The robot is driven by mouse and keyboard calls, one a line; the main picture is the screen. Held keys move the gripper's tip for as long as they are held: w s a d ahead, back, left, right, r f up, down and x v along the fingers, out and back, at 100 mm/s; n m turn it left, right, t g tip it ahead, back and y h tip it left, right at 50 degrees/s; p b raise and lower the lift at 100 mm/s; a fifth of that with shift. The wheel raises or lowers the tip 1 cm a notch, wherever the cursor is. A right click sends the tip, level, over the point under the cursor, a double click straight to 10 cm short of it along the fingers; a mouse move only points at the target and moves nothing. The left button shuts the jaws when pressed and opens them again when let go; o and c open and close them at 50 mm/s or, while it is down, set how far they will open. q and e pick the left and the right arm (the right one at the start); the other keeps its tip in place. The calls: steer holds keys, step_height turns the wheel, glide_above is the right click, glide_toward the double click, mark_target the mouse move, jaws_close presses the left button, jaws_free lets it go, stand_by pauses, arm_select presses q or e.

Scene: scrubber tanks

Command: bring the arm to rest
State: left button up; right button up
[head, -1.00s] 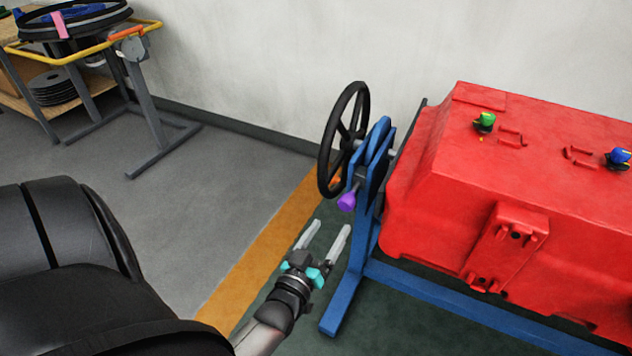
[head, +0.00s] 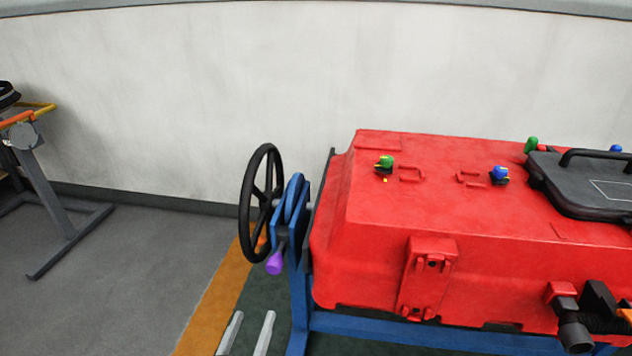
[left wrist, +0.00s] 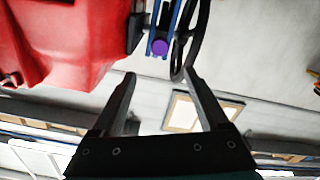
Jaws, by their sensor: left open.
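My left gripper (head: 246,334) shows only by its two pale finger tips at the bottom edge of the head view. The fingers are apart with nothing between them. In the left wrist view the dark fingers (left wrist: 162,88) are also spread and empty. They are below and apart from the black handwheel (head: 260,203) and the purple knob (head: 275,263) on the blue stand (head: 299,318). The knob also shows in the left wrist view (left wrist: 159,47), above the fingers. The rest of my left arm is out of the head view. My right gripper is in neither view.
A large red tank (head: 365,222) sits on the blue frame, with green and blue valves and a black lid (head: 580,185) on top. A grey stand with a yellow rail (head: 55,195) is at the left. Grey floor (head: 135,270) between them is clear.

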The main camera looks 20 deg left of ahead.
arm_select(q)
steer(key=s+d+f+m+g+h+p, duration=0.2)
steer(key=s+d+f+m+g, duration=0.15)
steer(key=f, duration=0.65)
steer(key=s+d+f+m+g+h+p, duration=0.1)
steer(key=s+d+f+m+g+h, duration=0.25)
steer(key=f, duration=0.55)
steer(key=s+a+f+m+g+y+p, duration=0.1)
steer(key=s+f+g, duration=0.3)
steer(key=s, duration=0.4)
steer(key=s+a+f+g+y+p, duration=0.1)
steer(key=s+f+g, duration=0.3)
steer(key=s, duration=0.4)
steer(key=shift+s+a+f+m+p, duration=0.35)
steer(key=shift+a+f+m, duration=0.05)
steer(key=shift+a+f, duration=0.05)
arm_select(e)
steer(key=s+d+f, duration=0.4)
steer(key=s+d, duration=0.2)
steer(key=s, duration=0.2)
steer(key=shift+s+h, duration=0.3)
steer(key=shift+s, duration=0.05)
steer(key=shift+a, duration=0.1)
arm_select(q)
steer(key=shift+c, duration=0.6)
